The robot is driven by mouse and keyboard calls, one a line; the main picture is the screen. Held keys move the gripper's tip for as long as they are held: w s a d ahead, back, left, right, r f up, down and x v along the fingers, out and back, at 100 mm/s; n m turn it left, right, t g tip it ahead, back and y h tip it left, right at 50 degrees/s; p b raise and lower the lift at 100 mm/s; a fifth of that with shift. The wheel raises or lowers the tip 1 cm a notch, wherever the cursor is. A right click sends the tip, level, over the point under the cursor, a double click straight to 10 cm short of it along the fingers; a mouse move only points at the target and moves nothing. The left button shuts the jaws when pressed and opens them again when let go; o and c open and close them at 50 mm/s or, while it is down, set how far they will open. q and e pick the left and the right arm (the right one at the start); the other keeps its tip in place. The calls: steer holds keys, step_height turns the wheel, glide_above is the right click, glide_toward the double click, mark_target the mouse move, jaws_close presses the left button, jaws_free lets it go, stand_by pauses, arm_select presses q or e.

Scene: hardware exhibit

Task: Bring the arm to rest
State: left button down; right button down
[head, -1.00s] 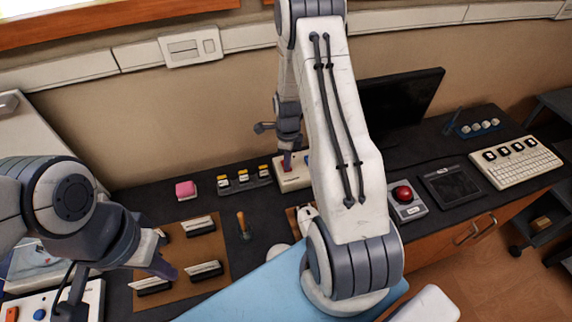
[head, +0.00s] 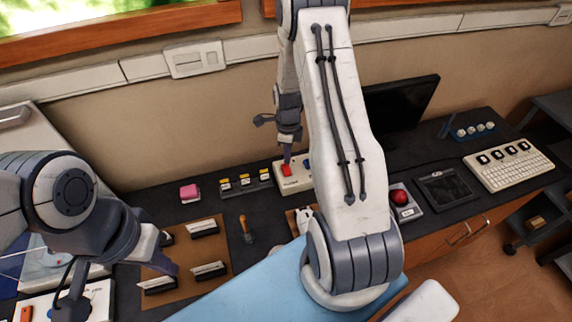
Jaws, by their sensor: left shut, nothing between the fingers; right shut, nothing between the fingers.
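My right arm reaches from the bottom centre up and over to the back of the dark counter. Its gripper (head: 287,153) is shut and empty, pointing down just above a red button (head: 287,169) on a white box (head: 293,183). I cannot tell for certain whether the tip touches the button. My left gripper (head: 172,268) is at the lower left, shut and empty. It hangs over the brown board (head: 218,256) near several black holders with white cards (head: 205,228). Part of the white box is hidden behind my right arm.
A pink block (head: 190,193), a row of yellow-topped switches (head: 246,184) and a wooden-handled tool (head: 246,228) lie on the counter (head: 150,200). A box with a red dome button (head: 399,197), a dark tablet (head: 444,190), a keyboard (head: 508,167) and a monitor (head: 402,104) stand at the right.

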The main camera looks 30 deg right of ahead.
steer(key=shift+r, duration=0.65)
steer(key=s+a+r+n+b, duration=0.1)
steer(key=s+a+r+n, duration=0.2)
steer(key=a+r+n, duration=0.55)
steer(key=s+a+r+n+b, duration=0.1)
steer(key=s+a+r+n, duration=0.3)
steer(key=a+n, duration=0.65)
steer(key=s+a+r+n, duration=0.3)
steer(key=s+a+n, duration=0.1)
steer(key=s+n, duration=0.3)
steer(key=s+a+r+n+y+b, duration=0.1)
steer(key=s+a+r+n, duration=0.2)
steer(key=s+a+n, duration=0.2)
steer(key=shift+s+a+n, duration=0.25)
steer(key=shift+s+n, duration=1.45)
steer(key=shift+s, duration=0.4)
